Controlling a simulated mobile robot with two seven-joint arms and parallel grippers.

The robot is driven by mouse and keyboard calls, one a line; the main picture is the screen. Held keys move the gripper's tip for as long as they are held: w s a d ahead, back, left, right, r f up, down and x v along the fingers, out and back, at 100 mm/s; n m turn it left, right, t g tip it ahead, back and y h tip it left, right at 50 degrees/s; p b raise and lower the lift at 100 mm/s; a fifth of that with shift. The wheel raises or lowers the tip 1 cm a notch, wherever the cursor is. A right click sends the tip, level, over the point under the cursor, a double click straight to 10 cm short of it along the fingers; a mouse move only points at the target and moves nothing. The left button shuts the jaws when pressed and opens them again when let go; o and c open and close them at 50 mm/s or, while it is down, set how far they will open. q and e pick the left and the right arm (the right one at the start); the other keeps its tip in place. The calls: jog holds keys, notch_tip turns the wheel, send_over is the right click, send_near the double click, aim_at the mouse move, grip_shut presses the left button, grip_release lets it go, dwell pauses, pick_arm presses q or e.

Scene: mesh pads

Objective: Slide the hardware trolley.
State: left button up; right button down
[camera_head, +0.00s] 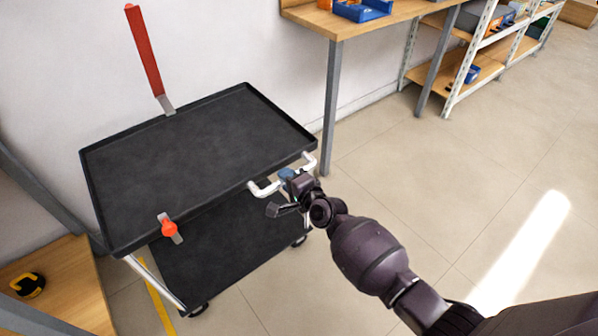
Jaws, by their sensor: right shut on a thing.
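The hardware trolley (200,140) has a black top tray, a black lower shelf (222,238) and dark casters. A white handle (265,188) sticks out from its right-hand end. My right gripper (287,181) is at this handle, shut on it. The arm hides part of the handle and the fingertips are small in the picture. My left gripper is not in view.
A wooden workbench (380,18) with a grey leg (331,105) stands just behind the trolley's right end. A low wooden table (70,285) is close at the left. A yellow floor line (158,300) runs beside the trolley. Open floor (470,170) lies to the right.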

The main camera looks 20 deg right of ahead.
aim_at(271, 190)
jog(key=a, duration=0.2)
jog(key=s+a+p, duration=0.1)
jog(key=a, duration=0.1)
jog(key=shift+s+r, duration=0.15)
jog(key=shift+s, duration=0.05)
jog(key=shift+s+a, duration=0.25)
jog(key=shift+a, duration=0.4)
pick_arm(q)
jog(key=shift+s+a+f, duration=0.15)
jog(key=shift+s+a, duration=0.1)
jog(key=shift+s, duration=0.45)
pick_arm(e)
jog(key=shift+f, duration=0.2)
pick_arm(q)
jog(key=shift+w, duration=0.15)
pick_arm(e)
jog(key=c, duration=1)
grip_release()
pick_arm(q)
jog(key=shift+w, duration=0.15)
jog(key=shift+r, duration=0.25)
pick_arm(e)
jog(key=shift+d, duration=0.15)
